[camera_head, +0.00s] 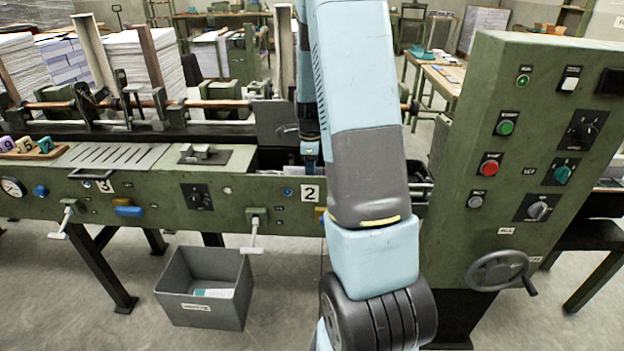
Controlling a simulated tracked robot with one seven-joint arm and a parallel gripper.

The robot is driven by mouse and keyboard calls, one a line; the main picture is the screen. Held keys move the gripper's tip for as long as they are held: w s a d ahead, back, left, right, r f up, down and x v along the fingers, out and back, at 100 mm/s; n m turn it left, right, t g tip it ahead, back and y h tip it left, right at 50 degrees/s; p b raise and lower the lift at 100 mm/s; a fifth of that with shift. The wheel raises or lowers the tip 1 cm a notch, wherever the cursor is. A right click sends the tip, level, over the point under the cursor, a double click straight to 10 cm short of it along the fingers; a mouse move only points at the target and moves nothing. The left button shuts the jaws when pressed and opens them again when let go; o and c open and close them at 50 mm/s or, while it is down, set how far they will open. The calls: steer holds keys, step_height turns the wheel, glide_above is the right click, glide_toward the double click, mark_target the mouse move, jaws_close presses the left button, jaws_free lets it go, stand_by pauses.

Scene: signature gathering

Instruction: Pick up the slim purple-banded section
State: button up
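I cannot make out a slim purple-banded section; my arm covers part of the machine's middle. My gripper (311,160) shows only in part, left of my arm, pointing down over the dark open bay behind the "2" plate (310,193). Its fingertips are too small and hidden to tell whether it is open or shut, or holds anything. Some pale sheets or sections (287,170) lie in that bay just left of the gripper; no band colour is clear on them.
A grey bin (203,318) on the floor holds a white, teal-edged piece. A wooden rack (40,154) with numbered coloured tokens stands at the far left of the green machine. A green control panel (550,110) with buttons and a handwheel (499,270) stands right of my arm.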

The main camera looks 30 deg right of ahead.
jaws_close()
steer(key=shift+r, duration=0.1)
stand_by(0.5)
